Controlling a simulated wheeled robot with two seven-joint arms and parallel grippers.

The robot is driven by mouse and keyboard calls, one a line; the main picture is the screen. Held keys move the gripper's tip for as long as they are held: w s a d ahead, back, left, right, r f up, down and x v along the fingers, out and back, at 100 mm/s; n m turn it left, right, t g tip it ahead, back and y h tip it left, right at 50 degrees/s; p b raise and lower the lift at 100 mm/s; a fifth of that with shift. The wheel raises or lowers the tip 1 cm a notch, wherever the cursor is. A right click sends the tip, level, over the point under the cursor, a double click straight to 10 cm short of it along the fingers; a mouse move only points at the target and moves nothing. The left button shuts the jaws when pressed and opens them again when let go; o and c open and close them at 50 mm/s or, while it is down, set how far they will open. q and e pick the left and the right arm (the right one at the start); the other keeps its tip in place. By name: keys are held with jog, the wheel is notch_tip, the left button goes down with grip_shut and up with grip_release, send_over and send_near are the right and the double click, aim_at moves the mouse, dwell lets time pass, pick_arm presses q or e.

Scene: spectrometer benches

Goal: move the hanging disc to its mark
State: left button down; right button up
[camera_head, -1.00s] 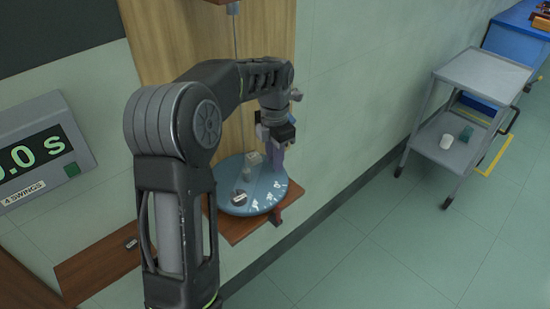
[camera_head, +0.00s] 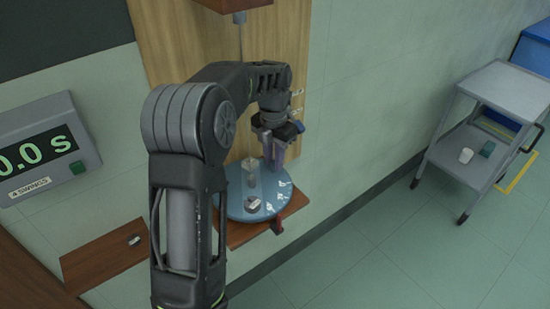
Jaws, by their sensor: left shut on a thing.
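The hanging disc (camera_head: 232,205) is a blue round plate over a wooden wall shelf, below a thin rod (camera_head: 240,42) coming down from a wooden bracket. A small dark weight with a pale top (camera_head: 254,204) sits at its front, and a pale block (camera_head: 249,168) near its back. White markings (camera_head: 280,195) show along its right side. My left gripper (camera_head: 277,158) points down at the disc's back right and is shut, apparently on part of the disc; the exact contact is too small to see. My right gripper is not in view.
The wooden shelf (camera_head: 237,238) projects from the wall with a small red piece (camera_head: 278,229) at its edge. A timer (camera_head: 45,150) showing 0.0 s is at left, above another wooden shelf (camera_head: 105,255). A grey trolley (camera_head: 490,95) stands right. The floor between is clear.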

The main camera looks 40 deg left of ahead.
pick_arm(q)
jog(key=shift+a, duration=0.1)
dwell(0.4)
jog(key=c, duration=1.3)
grip_release()
jog(key=shift+o, duration=0.2)
jog(key=shift+r, duration=0.15)
notch_tip(320, 180, up, 8)
jog(key=shift+f+b, duration=0.2)
jog(key=shift+b, duration=0.3)
jog(key=shift+f, duration=0.1)
